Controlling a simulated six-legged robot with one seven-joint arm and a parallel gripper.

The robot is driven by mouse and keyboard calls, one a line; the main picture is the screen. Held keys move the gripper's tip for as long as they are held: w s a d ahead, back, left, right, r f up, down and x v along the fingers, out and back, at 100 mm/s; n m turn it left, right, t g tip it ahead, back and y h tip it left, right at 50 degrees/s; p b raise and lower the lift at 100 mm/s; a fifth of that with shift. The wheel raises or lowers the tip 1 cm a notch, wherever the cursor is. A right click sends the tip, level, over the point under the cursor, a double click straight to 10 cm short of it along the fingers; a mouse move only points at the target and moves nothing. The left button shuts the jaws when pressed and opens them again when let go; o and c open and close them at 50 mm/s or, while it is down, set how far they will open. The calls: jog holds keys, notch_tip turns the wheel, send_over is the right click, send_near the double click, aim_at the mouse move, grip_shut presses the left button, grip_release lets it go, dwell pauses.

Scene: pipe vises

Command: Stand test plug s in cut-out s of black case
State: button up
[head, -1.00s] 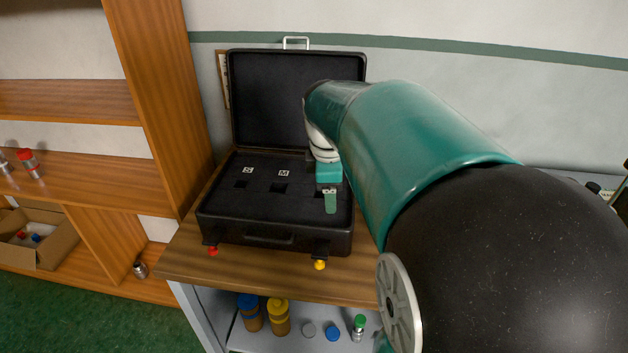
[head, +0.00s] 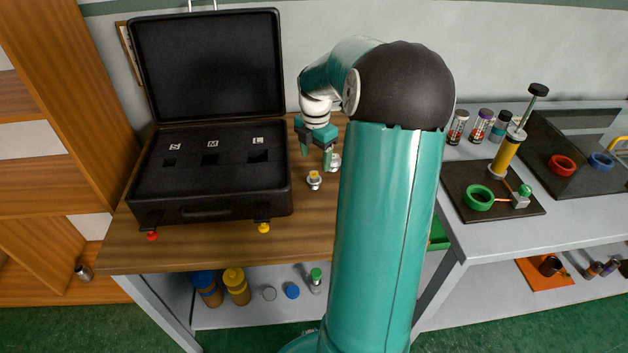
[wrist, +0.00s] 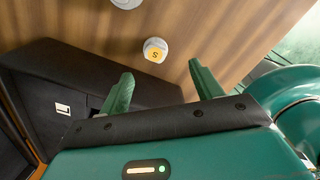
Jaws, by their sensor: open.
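The test plug s (head: 314,178) stands on the wooden top just right of the black case. In the wrist view its yellow top (wrist: 155,52) bears an S. The black case (head: 205,206) is open, with labelled square cut-outs in its insert; cut-out s (head: 169,162) is the leftmost and looks empty. My gripper (head: 316,162) is open and empty, right of the case, with its fingers pointing down. In the wrist view the plug shows beyond the gap between my fingertips (wrist: 160,70), apart from them.
A second silver piece (head: 335,161) stands close behind the plug, partly hidden by my gripper. Cut-outs M (head: 210,159) and L (head: 258,156) share the insert. The raised lid (head: 208,65) stands at the back. A grey bench (head: 460,235) with several fittings is at right.

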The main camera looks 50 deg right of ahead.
aim_at(315, 174)
jog(key=f, duration=0.7)
jog(key=shift+w+d+f, duration=0.2)
jog(key=shift+w+f, duration=0.05)
jog(key=shift+w, duration=0.15)
jog(key=c, duration=1.2)
jog(key=shift+r, duration=0.1)
